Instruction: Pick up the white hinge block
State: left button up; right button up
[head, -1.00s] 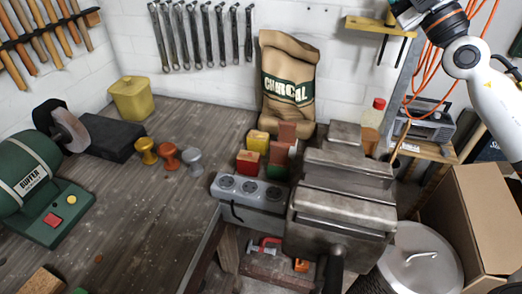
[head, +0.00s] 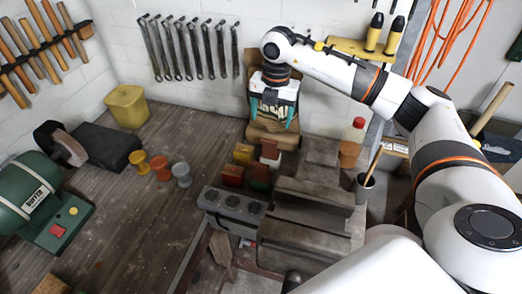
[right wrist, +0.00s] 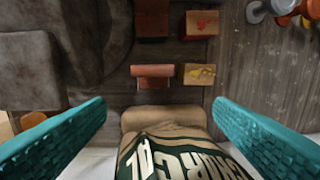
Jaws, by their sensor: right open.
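I cannot make out a clearly white hinge block in either view. A cluster of small blocks stands behind the grey power strip: a yellow block (head: 243,154), a red block (head: 233,175), and a reddish-brown block (head: 269,149) with a paler face below it. The reddish-brown block also shows in the right wrist view (right wrist: 152,71), beside a yellow-marked block (right wrist: 199,74). My right gripper (head: 274,109) has its teal fingers apart and empty, in front of the charcoal bag and above the blocks' back side. In the right wrist view its fingers (right wrist: 160,107) span the bag top. My left gripper is out of view.
The charcoal bag (head: 266,133) stands at the wall behind the blocks. The vise (head: 308,205) is right of them, the power strip (head: 233,203) in front. Spools (head: 160,167), a yellow canister (head: 126,105) and a green buffer (head: 34,193) are left.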

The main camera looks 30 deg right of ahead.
jog(key=p, duration=0.2)
send_near(270, 159)
jog(key=shift+w+d+f, duration=0.35)
jog(key=shift+w+f, duration=0.1)
jog(key=shift+w, duration=0.1)
jog(key=shift+w+d+f, duration=0.4)
jog(key=shift+w+f, duration=0.1)
jog(key=shift+w, duration=0.05)
notch_tip(270, 159, down, 5)
jog(key=p, duration=0.2)
jog(key=shift+w+r+p, duration=0.1)
jog(key=shift+r+p, duration=0.1)
jog(key=shift+p, duration=0.1)
jog(key=shift+f, duration=0.55)
jog(key=shift+d+r, duration=0.1)
jog(key=c, duration=1.5)
